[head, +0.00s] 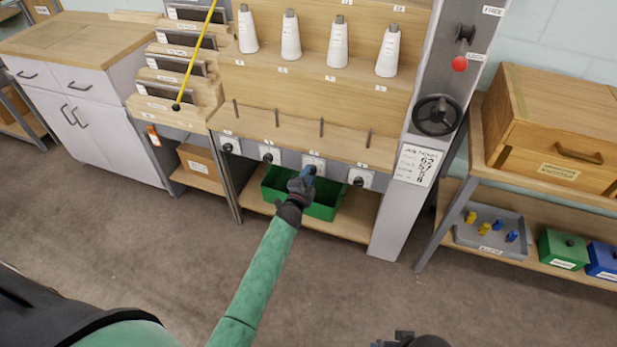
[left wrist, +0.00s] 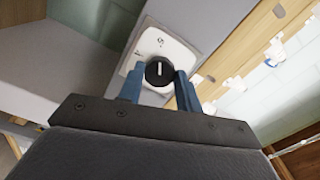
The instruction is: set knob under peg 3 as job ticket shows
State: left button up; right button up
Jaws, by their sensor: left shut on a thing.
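The knob under peg 3 is a round black dial with a white mark, on a white plate (head: 315,161). In the left wrist view the knob (left wrist: 159,73) sits between the blue fingers of my left gripper (left wrist: 160,88). In the head view my left gripper (head: 307,174) covers most of it and is shut on it. Peg 3 (head: 321,127) stands above. The job ticket (head: 415,165) hangs on the grey post at right with large handwritten-looking figures, too small to read surely. My right gripper (head: 405,339) shows only partly at the bottom edge.
Other knobs sit beside it, including one to the right (head: 358,181) and one to the left (head: 268,157). A green bin (head: 325,209) stands below.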

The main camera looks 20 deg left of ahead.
pick_arm(q)
jog(key=shift+f, duration=0.1)
pick_arm(e)
jog(key=shift+f, duration=0.2)
pick_arm(q)
jog(key=o, duration=1)
pick_arm(e)
jog(key=shift+d+r, duration=0.1)
jog(key=shift+d, duration=0.05)
pick_arm(q)
jog(key=shift+s+a+b, duration=0.15)
jog(key=shift+s+b, duration=0.5)
jog(key=shift+s, duration=3.25)
pick_arm(e)
jog(key=shift+w+a+f+t+y, duration=0.15)
jog(key=shift+w+a+f, duration=0.05)
jog(key=shift+a+f, duration=0.3)
jog(key=shift+w+a+f+t+y, duration=0.15)
jog(key=shift+a+f, duration=0.25)
jog(key=shift+a, duration=0.15)
jog(key=shift+s+d+f, duration=0.1)
jog(key=shift+d, duration=0.05)
